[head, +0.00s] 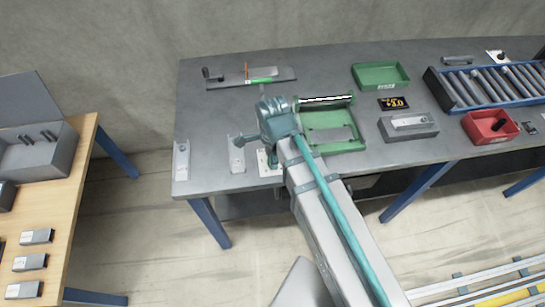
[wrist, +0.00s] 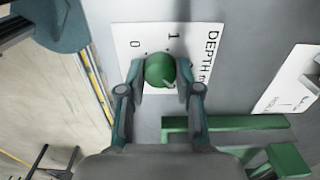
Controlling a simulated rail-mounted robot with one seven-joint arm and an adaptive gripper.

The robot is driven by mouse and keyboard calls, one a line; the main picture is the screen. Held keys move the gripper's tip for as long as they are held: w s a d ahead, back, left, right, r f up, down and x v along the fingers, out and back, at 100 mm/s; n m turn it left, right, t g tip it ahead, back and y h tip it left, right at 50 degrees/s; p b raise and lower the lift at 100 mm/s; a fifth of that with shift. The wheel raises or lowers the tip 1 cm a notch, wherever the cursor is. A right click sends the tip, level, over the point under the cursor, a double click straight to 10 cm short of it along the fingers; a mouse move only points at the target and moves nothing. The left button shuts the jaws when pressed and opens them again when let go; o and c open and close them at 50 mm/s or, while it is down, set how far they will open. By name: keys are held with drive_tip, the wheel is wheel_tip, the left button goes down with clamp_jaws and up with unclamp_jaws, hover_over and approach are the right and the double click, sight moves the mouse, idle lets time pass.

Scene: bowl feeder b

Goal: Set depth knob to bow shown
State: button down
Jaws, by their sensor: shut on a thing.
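The depth knob (wrist: 159,69) is a round green knob on a white plate (wrist: 205,75) in the wrist view. The plate reads DEPTH, with the digits 0 and 1 and small tick marks. My gripper (wrist: 160,74) is shut on the knob, one finger on each side. A pale mark shows at the knob's lower right; the fingers hide part of the scale. In the head view the white plate (head: 264,165) is at the bench's front edge, and my arm hides the knob. A black display (head: 394,104) shows amber digits too small to read surely.
A green fixture (head: 345,139) with a striped roller (head: 325,99) stands right of my arm. A grey board (head: 285,75) with an upright orange pointer lies behind. A green tray (head: 381,87), a red bin (head: 493,140) and a roller conveyor (head: 429,78) are farther right.

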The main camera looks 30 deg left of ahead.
drive_tip(key=m, duration=0.4)
drive_tip(key=shift+m, duration=0.3)
idle(0.3)
drive_tip(key=c, duration=0.8)
unclamp_jaws()
wheel_tip(320, 180, up, 12)
drive_tip(key=shift+r, duration=0.1)
idle(0.3)
